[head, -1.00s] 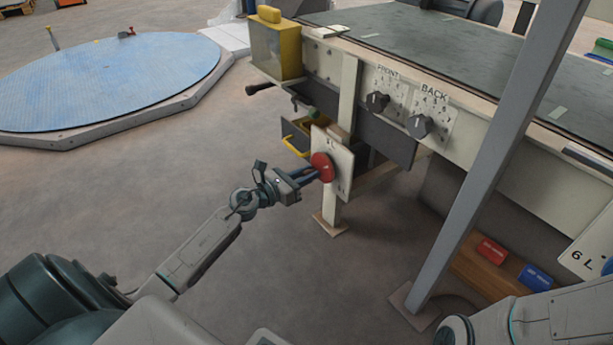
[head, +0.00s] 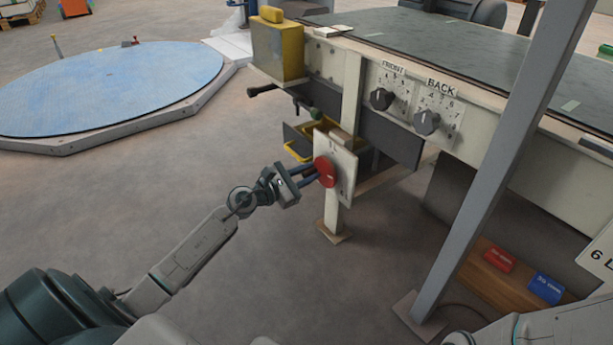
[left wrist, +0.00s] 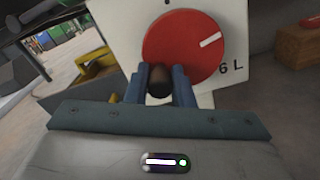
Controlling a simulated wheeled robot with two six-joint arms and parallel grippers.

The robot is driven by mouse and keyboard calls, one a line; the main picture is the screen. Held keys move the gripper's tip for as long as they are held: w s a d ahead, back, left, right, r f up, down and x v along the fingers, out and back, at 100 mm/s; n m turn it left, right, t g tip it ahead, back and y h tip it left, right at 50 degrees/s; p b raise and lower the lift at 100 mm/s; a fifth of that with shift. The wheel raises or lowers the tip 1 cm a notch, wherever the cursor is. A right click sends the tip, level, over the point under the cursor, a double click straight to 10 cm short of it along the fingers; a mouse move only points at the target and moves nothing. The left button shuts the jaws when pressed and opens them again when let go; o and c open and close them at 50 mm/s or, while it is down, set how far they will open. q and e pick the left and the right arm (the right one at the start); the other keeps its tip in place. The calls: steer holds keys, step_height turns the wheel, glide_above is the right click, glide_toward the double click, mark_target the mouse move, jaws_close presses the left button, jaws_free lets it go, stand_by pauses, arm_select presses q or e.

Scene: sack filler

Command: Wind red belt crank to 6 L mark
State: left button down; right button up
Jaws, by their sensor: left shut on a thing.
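The red belt crank (head: 326,171) is a red disc on a white plate (head: 347,168) fixed to the table's leg. In the left wrist view the red disc (left wrist: 188,48) carries a white pointer line at its upper right, angled above the "6 L" mark (left wrist: 230,68). My left gripper (head: 312,174) is at the disc's left side. In the left wrist view its blue fingers (left wrist: 160,85) are shut around the crank's dark knob (left wrist: 160,78). My right gripper is out of view; only part of my right arm shows at lower right.
A grey post (head: 500,160) stands right of the crank. The FRONT dial (head: 381,99) and BACK dial (head: 426,122) sit above it. A yellow box (head: 276,50) is on the table's corner. A blue round platform (head: 110,85) lies at left. The floor between is clear.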

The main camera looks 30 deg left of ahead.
arm_select(q)
steer(key=shift+w+r+m+b, duration=0.1)
steer(key=shift+r+m+b, duration=0.15)
steer(key=shift+m+b, duration=0.45)
steer(key=shift+r+m, duration=0.2)
steer(key=shift+m, duration=0.4)
steer(key=shift+r, duration=0.15)
steer(key=shift+m+b, duration=0.6)
steer(key=shift+m, duration=0.3)
steer(key=shift+d+r+m, duration=0.1)
steer(key=shift+r+m, duration=0.1)
steer(key=shift+m, duration=0.4)
steer(key=shift+r, duration=0.2)
